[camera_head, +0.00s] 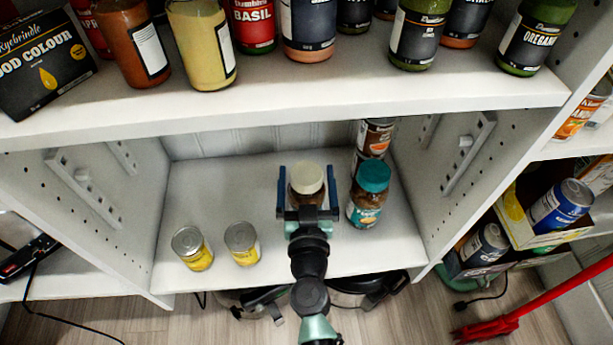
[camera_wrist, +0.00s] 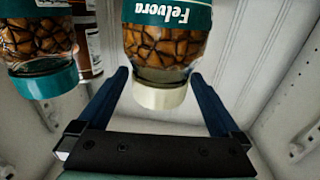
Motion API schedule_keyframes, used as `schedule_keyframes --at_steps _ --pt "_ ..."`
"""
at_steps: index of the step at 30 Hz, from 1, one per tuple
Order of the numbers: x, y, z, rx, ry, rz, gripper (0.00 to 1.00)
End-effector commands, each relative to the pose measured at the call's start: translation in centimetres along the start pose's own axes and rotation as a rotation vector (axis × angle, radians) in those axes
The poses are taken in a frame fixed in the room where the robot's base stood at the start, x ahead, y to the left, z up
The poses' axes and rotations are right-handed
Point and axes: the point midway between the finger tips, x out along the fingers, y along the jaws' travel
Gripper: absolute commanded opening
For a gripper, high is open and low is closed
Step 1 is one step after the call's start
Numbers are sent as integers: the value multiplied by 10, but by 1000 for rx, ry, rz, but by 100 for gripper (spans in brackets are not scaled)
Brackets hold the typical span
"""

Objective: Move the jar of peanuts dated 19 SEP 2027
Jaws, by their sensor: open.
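A jar of nuts with a cream lid (camera_head: 307,178) stands on the middle shelf. It also shows in the wrist view (camera_wrist: 165,45), upside down, with a teal "Felvora" label. My gripper (camera_head: 307,170) is open, with one blue finger on each side of this jar and gaps beside it; the wrist view also shows the fingers (camera_wrist: 160,76) apart. A second jar of nuts with a teal lid (camera_head: 369,192) stands just to the right; it shows at the left of the wrist view (camera_wrist: 42,50). No date is readable on either jar.
Two small yellow cans (camera_head: 192,248) (camera_head: 242,243) stand at the front left of the shelf. Stacked brown-labelled cans (camera_head: 375,140) stand behind the teal-lidded jar. The upper shelf (camera_head: 300,95) with spice bottles overhangs. The shelf's back left is clear.

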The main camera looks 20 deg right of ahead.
Motion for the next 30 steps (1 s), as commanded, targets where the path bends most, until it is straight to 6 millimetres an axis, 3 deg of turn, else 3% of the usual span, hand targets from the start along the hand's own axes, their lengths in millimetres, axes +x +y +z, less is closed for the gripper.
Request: schedule_keyframes --at_steps 7,24,30 --pt "0 0 0 0 0 0 100" --pt "0 0 0 -1 0 0 0" --pt "0 0 0 -1 0 0 0"
